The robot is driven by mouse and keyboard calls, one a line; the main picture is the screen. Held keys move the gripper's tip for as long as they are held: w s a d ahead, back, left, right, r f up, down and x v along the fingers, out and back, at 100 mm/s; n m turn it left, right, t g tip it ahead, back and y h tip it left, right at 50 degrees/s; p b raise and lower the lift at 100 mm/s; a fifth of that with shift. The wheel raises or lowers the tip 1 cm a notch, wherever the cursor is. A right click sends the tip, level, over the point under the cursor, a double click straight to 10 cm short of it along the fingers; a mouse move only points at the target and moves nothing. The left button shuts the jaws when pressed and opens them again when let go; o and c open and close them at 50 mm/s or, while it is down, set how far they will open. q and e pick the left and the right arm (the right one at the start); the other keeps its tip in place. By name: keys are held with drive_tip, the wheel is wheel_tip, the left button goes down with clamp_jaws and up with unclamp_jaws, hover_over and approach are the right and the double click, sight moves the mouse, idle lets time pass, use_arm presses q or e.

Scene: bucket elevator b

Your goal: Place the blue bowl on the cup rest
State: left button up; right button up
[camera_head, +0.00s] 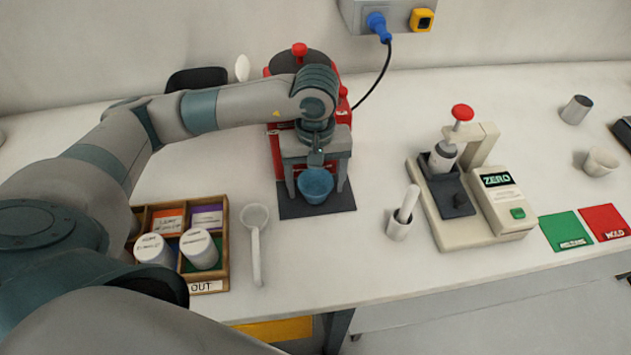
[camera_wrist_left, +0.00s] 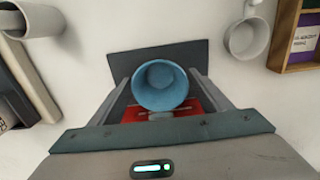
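The blue bowl (camera_head: 316,186) is in front of the red machine (camera_head: 275,148), above a dark plate (camera_head: 290,208) at its foot. I cannot tell whether the bowl rests on something or which part is the cup rest. My left gripper (camera_head: 317,180) reaches down over the machine's front, with a finger on each side of the bowl. Small gaps show between fingers and bowl in the head view, so it looks open. In the left wrist view the bowl (camera_wrist_left: 160,86) lies between the fingertips, over the dark plate (camera_wrist_left: 150,55). My right gripper is not in view.
Left of the plate lie a white ladle (camera_head: 256,235) and a wooden box (camera_head: 225,245) with white jars.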

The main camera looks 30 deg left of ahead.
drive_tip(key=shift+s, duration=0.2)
use_arm(q)
drive_tip(key=shift+r, duration=0.2)
wheel_tip(320, 180, up, 2)
drive_tip(key=shift+w+r, duration=0.1)
wheel_tip(320, 180, up, 5)
drive_tip(key=shift+f+b, duration=0.15)
drive_tip(key=shift+b, duration=0.6)
wheel_tip(320, 180, up, 4)
drive_tip(key=shift+f, duration=0.2)
drive_tip(key=shift+r+b, duration=0.35)
drive_tip(key=shift+r, duration=0.35)
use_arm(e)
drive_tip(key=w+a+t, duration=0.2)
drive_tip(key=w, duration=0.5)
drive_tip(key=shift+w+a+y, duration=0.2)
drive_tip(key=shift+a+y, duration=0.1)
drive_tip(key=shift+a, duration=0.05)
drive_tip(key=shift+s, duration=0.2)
use_arm(q)
drive_tip(key=shift+c, duration=0.3)
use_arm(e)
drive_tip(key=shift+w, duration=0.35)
